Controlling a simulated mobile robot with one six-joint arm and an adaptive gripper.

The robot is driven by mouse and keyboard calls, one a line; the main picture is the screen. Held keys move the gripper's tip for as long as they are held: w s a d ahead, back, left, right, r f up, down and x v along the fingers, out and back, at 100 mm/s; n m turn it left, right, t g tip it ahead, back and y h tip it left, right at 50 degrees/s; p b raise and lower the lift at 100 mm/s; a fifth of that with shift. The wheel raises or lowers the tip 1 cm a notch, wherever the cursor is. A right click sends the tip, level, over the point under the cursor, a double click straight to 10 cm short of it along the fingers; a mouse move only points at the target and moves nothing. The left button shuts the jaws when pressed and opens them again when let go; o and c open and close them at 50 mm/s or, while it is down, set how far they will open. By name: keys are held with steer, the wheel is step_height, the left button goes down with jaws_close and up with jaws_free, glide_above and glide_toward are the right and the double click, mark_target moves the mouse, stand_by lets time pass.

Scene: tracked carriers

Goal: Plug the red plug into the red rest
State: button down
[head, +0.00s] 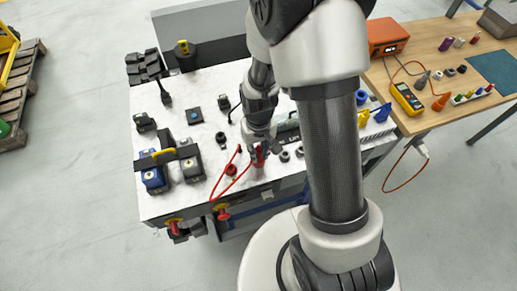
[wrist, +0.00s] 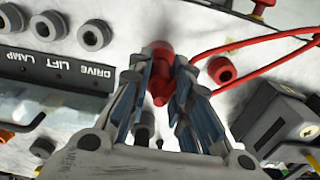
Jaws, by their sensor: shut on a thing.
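My gripper (wrist: 160,88) is shut on the red plug (wrist: 161,60), holding it between the two fingertips in the wrist view. In the head view my gripper (head: 258,146) and the red plug (head: 259,160) are over the front middle of the white top. A red cable (head: 220,185) loops to the left there. The red rest (wrist: 217,66), a short red ring with a dark hole, is just right of the plug in the wrist view and apart from it. In the head view the red rest (head: 231,170) is left of the plug. The plug's lower end is partly hidden.
Grey sockets (wrist: 95,36) stand beside a label strip reading DRIVE, LIFT, LAMP (wrist: 60,70). A black block (wrist: 275,125) is at the right. Blue-and-black connectors (head: 153,179) stand on the left of the top. A wooden bench (head: 430,60) holds a yellow meter (head: 407,99).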

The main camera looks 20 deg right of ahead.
mark_target(259, 146)
steer(key=shift+f+b, duration=0.45)
steer(key=shift+f, duration=0.1)
steer(key=c, duration=1.4)
jaws_free()
steer(key=shift+r, duration=0.1)
step_height(259, 146, up, 12)
steer(key=shift+f, duration=0.1)
steer(key=shift+r, duration=0.25)
steer(key=s+r+t, duration=0.4)
steer(key=s+r, duration=1.1)
steer(key=r, duration=0.1)
steer(key=shift+r+t, duration=0.3)
